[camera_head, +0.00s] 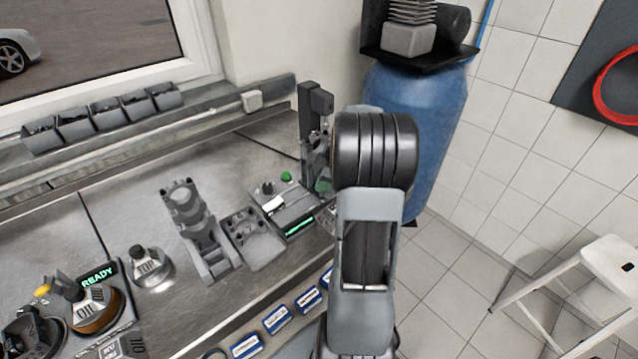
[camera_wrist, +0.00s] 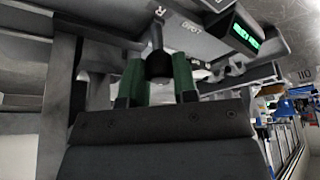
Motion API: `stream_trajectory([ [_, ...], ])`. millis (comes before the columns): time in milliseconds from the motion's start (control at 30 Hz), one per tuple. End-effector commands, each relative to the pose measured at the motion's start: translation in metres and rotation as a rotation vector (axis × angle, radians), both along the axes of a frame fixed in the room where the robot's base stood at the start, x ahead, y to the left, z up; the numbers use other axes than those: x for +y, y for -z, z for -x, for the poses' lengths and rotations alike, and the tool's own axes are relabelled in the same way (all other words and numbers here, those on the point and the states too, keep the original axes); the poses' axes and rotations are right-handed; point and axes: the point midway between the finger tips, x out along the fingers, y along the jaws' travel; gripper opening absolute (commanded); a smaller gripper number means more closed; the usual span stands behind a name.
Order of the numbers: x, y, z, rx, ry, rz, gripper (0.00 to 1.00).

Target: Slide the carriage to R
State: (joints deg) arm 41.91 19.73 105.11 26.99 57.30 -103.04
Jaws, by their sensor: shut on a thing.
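In the wrist view the two green fingers of my gripper (camera_wrist: 157,76) are closed on either side of a dark round knob (camera_wrist: 158,64). The knob seems to be the carriage's handle; the rest of the carriage cannot be made out clearly. A letter R (camera_wrist: 163,13) is marked just beyond the knob, with a LOAD label (camera_wrist: 188,26) to its right. In the head view my arm covers most of the gripper and the knob, beside the station's dark upright column (camera_head: 307,140).
The station base has a lit green display (camera_head: 299,226) and a green button (camera_head: 286,176). A grey tray (camera_head: 258,250) and a grey fixture (camera_head: 205,245) stand to its left on the metal bench (camera_head: 130,215). A blue drum (camera_head: 432,110) stands behind my arm.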

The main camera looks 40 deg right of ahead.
Motion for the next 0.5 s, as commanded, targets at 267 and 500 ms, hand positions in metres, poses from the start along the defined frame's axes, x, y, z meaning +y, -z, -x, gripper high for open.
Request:
stream_trajectory([
  [267,0.0003,-0.0013,-0.0007,-0.002,0.003,0.001,0.0],
  [500,0.0015,-0.001,-0.0012,-0.001,-0.001,0.0,0.49],
])
